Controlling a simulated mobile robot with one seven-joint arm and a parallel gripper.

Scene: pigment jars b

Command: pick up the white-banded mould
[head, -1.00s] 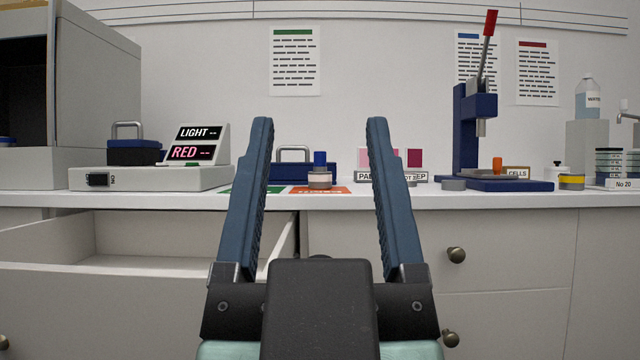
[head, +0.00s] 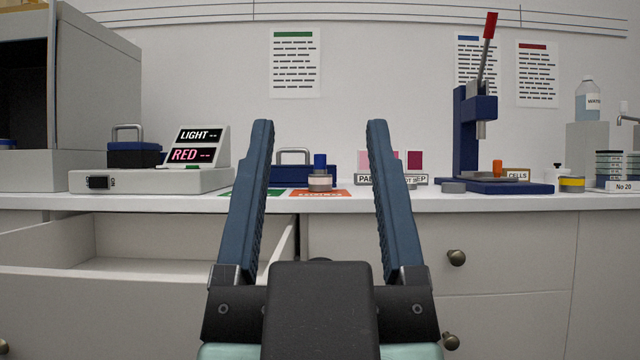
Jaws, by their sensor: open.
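A small round mould with a pale, whitish band (head: 320,184) stands upright on the counter, at the edge of an orange mat (head: 334,194). A blue block (head: 320,161) shows directly above it; I cannot tell whether it rests on the mould or stands behind it. My gripper (head: 320,122) is open and empty, its two fingers pointing forward and up.
A blue press (head: 470,135) with a red-tipped lever stands right, near a yellow-banded pot (head: 571,184). A meter reading LIGHT and RED (head: 195,146) stands left. Below the counter (head: 400,200), a drawer (head: 150,264) is open at left. A blue handled case (head: 290,176) is behind the mould.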

